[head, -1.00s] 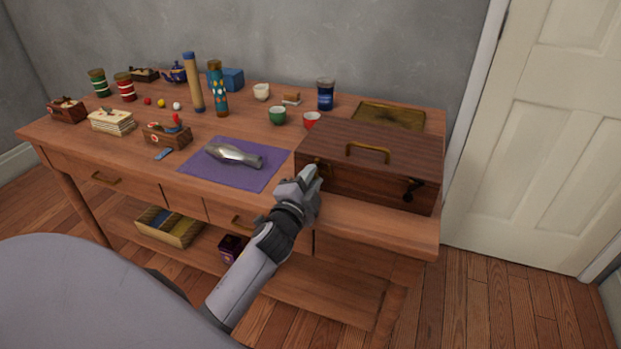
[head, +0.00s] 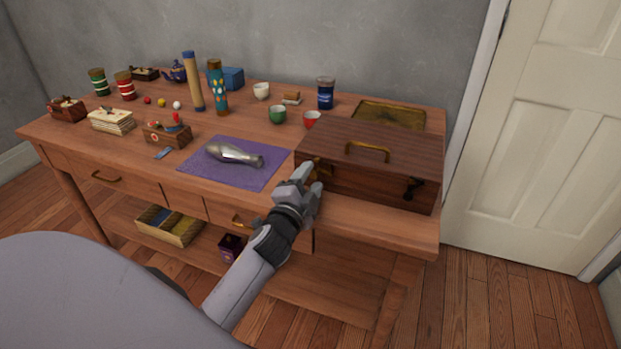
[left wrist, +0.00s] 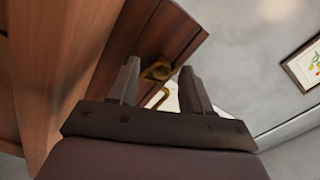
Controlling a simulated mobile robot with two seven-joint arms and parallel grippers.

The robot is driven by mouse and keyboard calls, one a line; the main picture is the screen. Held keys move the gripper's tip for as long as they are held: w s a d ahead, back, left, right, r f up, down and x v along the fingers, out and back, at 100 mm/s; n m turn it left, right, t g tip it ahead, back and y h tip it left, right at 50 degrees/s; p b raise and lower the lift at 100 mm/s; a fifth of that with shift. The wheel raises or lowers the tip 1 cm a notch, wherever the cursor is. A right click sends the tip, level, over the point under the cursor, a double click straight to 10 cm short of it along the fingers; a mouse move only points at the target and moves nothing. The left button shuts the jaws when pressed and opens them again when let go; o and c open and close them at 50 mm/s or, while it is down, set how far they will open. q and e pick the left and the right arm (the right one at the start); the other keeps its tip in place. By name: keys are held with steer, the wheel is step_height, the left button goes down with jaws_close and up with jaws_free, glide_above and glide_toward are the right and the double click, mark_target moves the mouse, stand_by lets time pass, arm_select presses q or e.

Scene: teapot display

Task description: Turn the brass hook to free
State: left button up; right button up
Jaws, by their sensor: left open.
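A dark wooden box (head: 372,180) with a brass handle on its lid stands at the right end of the table. The brass hook (left wrist: 157,71) is on the box's front, near its left end; in the head view it is mostly hidden behind my gripper. My left gripper (head: 309,179) is open and empty at that front left corner. In the left wrist view its two fingers (left wrist: 160,82) stand apart, with the brass hook showing in the gap between them. I cannot tell whether a finger touches it. A black hook (head: 412,187) is at the front right of the box. My right gripper is not in view.
A purple cloth (head: 215,178) with a silver vase-like piece (head: 235,155) lies left of the box. A brass tray (head: 390,116) is behind the box. Cups, jars and small boxes fill the back and left. The table's front edge runs under my left arm.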

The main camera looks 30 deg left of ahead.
arm_select(q)
steer(key=v, duration=0.6)
stand_by(0.5)
